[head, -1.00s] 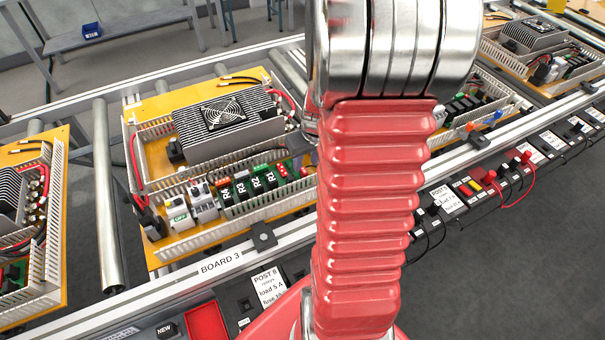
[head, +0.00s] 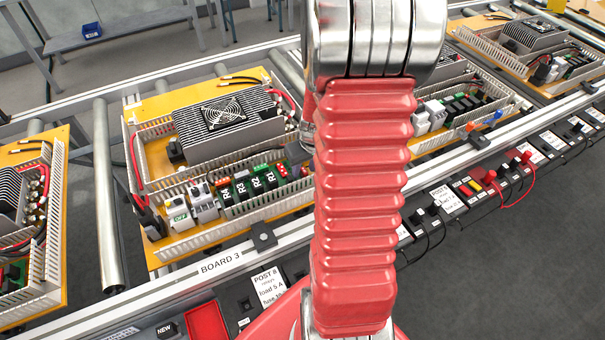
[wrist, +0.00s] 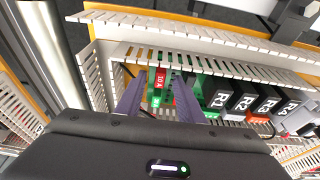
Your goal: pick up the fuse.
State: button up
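The fuse (wrist: 160,78) is a small red block marked 10 A, with a paler lower part. In the wrist view it stands in the row of components, to the left of the green base and the relays. My gripper (wrist: 159,80) is open, with its two purple fingers pointing at the row. The fuse shows in the gap between the fingertips and does not appear gripped. How far the tips are from it in depth is unclear.
Black relays (wrist: 243,103) marked R1 to R4 stand right of the fuse. Slotted duct walls (wrist: 200,66) border the row closely. A finned heatsink with fan (head: 222,118) rises behind it. A metal roller (head: 107,200) lies left of the board.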

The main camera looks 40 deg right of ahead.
aim_at(304, 171)
grip_shut()
dwell(0.3)
jog(key=shift+r, duration=0.15)
notch_tip(304, 171, up, 10)
dwell(0.6)
jog(key=shift+r, duration=0.2)
dwell(0.6)
jog(key=shift+r, duration=0.75)
jog(key=shift+r, duration=0.9)
